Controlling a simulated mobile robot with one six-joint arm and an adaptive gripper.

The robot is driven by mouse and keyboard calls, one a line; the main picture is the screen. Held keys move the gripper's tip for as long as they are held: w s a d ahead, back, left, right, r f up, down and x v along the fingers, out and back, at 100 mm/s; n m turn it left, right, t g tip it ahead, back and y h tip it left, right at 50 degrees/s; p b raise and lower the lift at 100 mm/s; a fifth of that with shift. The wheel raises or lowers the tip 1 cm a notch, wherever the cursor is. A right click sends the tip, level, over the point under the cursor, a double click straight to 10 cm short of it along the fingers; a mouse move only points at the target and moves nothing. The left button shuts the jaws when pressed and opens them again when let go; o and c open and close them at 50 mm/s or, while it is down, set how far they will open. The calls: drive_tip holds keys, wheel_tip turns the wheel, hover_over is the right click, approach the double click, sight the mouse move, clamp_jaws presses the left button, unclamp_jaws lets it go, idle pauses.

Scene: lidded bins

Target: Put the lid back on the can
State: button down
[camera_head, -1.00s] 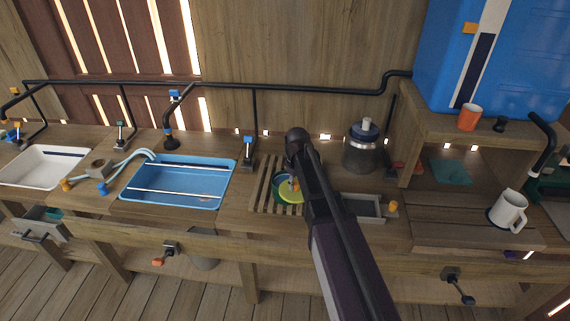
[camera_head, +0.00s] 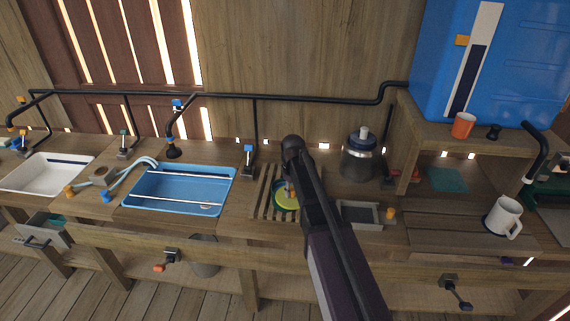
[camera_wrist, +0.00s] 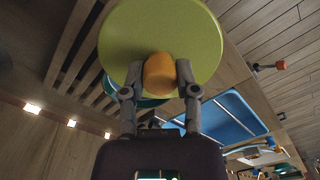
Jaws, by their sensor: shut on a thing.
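My gripper (camera_wrist: 158,92) is shut on the orange knob (camera_wrist: 159,73) of a round yellow-green lid (camera_wrist: 190,30). In the head view the lid (camera_head: 284,197) shows over the slatted rack, partly hidden by my arm. A teal round thing (camera_wrist: 149,103) shows behind the lid, over the slats; whether they touch I cannot tell. A grey bin or can (camera_head: 204,254) stands below the counter, left of my arm. Its upper part is partly hidden by the counter's front rail, so I cannot see whether it is open.
A blue sink (camera_head: 178,188) lies left of the slatted rack (camera_head: 265,192). A dark jar with a blue lid (camera_head: 360,158) stands behind my arm to the right. A grey tray (camera_head: 357,214) and a white mug (camera_head: 503,217) are further right. A valve handle (camera_head: 168,258) sticks out in front.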

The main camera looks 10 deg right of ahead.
drive_tip(key=w+r+p, duration=0.4)
drive_tip(key=w, duration=0.5)
drive_tip(key=shift+a+r+n, duration=0.3)
drive_tip(key=shift+r+n, duration=0.05)
drive_tip(key=shift+n, duration=0.05)
drive_tip(key=shift+f, duration=0.2)
drive_tip(key=shift+f+b, duration=2.95)
drive_tip(key=shift+b, duration=0.15)
drive_tip(key=shift+s, duration=0.15)
drive_tip(key=shift+f, duration=0.2)
drive_tip(key=shift+c, duration=1.4)
unclamp_jaws()
